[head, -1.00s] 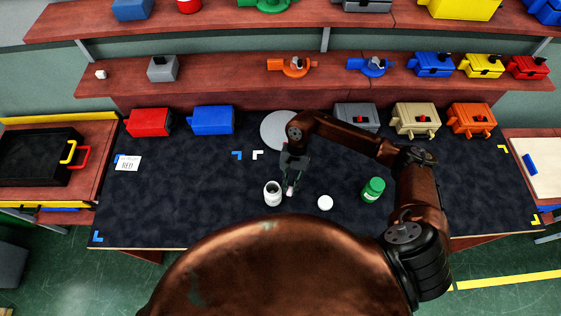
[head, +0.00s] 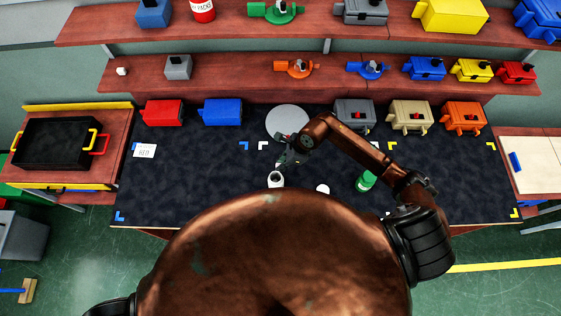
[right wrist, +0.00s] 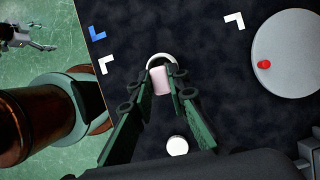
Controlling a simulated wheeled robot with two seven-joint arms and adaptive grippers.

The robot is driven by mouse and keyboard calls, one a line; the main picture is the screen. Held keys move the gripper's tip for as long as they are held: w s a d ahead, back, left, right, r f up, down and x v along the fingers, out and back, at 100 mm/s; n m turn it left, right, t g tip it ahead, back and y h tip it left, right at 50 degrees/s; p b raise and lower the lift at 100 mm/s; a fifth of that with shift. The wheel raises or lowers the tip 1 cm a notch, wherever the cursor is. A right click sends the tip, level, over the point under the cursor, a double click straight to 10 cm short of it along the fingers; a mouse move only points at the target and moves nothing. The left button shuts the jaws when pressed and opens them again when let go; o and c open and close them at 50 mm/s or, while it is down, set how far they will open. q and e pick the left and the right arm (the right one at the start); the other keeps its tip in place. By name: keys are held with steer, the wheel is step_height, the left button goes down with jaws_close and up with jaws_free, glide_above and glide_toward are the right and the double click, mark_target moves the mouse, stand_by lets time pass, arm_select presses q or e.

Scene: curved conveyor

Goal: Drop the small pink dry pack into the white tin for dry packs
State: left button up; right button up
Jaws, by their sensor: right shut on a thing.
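The small pink dry pack (right wrist: 161,79) sits between the fingertips of my right gripper (right wrist: 160,90), which is shut on it. In the right wrist view a white round rim, that of the white tin (right wrist: 161,57), shows just beyond the pack and is partly hidden by it. In the head view the white open-topped tin (head: 276,181) stands upright on the dark mat, with my right gripper (head: 287,161) just above and beyond it. The pack is too small to make out there. What seems my left gripper (right wrist: 35,42) shows at the right wrist view's upper left; its jaws are unclear.
A white round lid (head: 322,189) and a green bottle (head: 366,181) are right of the tin. A grey disc (head: 287,121) lies behind. Coloured boxes line the mat's back edge. A red can (head: 203,10) with a white label stands on the top shelf. The mat's left half is mostly clear.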

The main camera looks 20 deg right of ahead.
steer(key=shift+f+b, duration=1.05)
steer(key=shift+f, duration=1.2)
steer(key=o, duration=0.9)
steer(key=v, duration=1.2)
steer(key=shift+a+r, duration=0.1)
